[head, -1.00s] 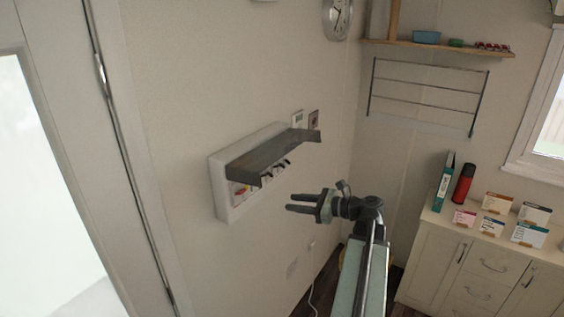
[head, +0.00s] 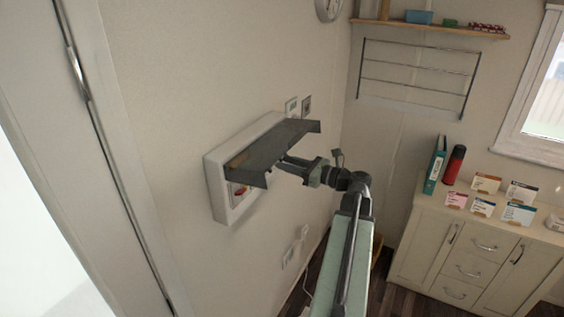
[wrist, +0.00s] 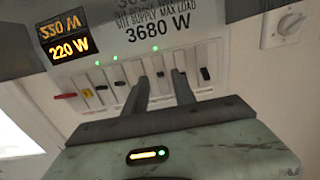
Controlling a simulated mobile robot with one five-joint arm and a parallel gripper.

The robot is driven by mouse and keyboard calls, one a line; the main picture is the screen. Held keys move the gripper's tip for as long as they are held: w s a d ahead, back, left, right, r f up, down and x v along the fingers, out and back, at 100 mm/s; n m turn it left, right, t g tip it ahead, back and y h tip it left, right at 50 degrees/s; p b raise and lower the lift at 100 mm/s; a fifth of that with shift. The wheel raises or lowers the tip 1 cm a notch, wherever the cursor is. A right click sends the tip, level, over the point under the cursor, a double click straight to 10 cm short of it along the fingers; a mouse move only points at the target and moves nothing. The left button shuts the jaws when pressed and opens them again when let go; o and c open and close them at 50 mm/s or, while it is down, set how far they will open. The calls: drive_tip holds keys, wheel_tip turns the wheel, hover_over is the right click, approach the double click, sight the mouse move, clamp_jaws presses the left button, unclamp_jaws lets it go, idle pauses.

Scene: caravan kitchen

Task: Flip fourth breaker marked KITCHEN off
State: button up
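The white breaker box (head: 215,190) is on the wall, with its dark cover (head: 270,148) raised. In the wrist view, a row of breakers has a red lever (wrist: 65,96) at the left end and several dark levers, including one (wrist: 101,88) left of my fingers and one (wrist: 205,73) to their right. My gripper (wrist: 161,82) is at the row, its two dark fingers apart around a middle part of it. The head view shows my gripper (head: 284,164) under the cover. The KITCHEN label is not readable, and contact with a lever cannot be told.
A display (wrist: 70,47) reads 220 W beside a plate marked 3680 W. Several green lights are lit above the breakers. A white knob (wrist: 290,24) is right of the box. A cabinet (head: 470,235) with a binder, red flask and cards stands at the right, away from the arm.

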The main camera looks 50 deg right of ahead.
drive_tip(key=shift+x, duration=1.2)
clamp_jaws()
drive_tip(key=shift+s, duration=0.1)
